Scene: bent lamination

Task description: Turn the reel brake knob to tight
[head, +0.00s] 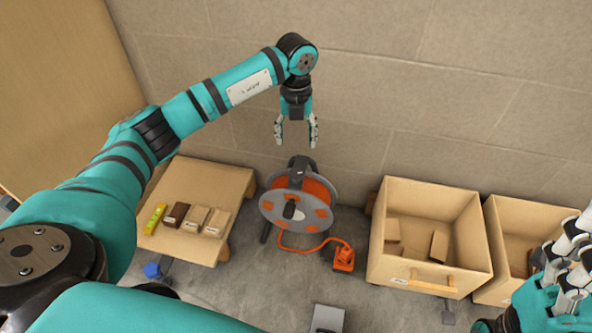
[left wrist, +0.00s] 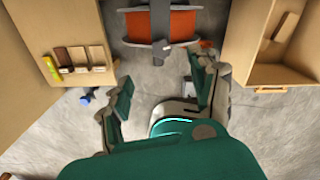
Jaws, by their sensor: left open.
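The cable reel (head: 298,199) stands on the floor against the wall, with an orange drum between grey flanges. The reel also shows at the top of the left wrist view (left wrist: 165,25), partly cut off. My left gripper (head: 297,143) points down above the reel, open and empty, apart from it. Its fingers show in the left wrist view (left wrist: 160,95) with bare floor between them. My right gripper (head: 567,268) is at the lower right edge, partly cut off, away from the reel.
An orange cable runs from the reel to an orange plug box (head: 343,258) on the floor. A low wooden table (head: 205,178) with several small blocks stands to the left. A wooden box (head: 430,205) stands to the right, with another beside it. A blue object (head: 153,271) lies near the table.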

